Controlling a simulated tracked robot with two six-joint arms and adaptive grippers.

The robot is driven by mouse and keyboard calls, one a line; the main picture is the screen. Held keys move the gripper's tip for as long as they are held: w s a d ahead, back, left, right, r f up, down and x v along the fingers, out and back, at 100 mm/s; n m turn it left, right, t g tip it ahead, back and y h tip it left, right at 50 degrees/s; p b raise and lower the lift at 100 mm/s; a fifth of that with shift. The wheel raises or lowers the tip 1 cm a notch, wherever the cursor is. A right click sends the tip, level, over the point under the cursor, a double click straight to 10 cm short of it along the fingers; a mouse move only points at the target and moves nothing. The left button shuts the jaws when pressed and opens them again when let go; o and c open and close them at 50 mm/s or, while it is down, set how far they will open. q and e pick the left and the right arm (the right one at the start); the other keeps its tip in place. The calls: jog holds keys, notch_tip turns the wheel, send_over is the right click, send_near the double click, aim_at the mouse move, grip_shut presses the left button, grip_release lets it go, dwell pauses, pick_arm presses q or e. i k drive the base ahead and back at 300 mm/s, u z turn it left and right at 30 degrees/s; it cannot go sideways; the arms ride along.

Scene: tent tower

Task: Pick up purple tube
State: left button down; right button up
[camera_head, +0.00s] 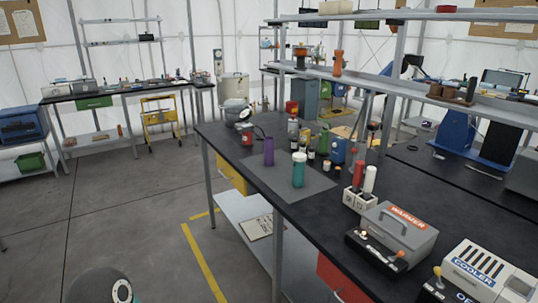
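The purple tube (269,151) stands upright on a grey mat (285,182) near the left end of the black-topped workbench (320,222). A teal tube with a pale cap (299,171) stands on the mat in front of it and to the right, apart from it. Neither of my grippers shows. A dark rounded part at the bottom left edge seems to be mine, with no fingers visible.
Behind the mat stand several small bottles (310,155). To the right are a white holder (356,199) with red and white tubes, a grey warmer box (397,236) and a cooler box (486,271). A shelf (400,83) overhangs the bench's back. The floor left is clear.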

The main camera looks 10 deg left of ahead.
aim_at(268, 145)
jog(key=u, duration=0.05)
jog(key=k, duration=0.45)
jog(key=u, duration=0.4)
jog(key=i, duration=1.25)
jog(key=u, duration=0.35)
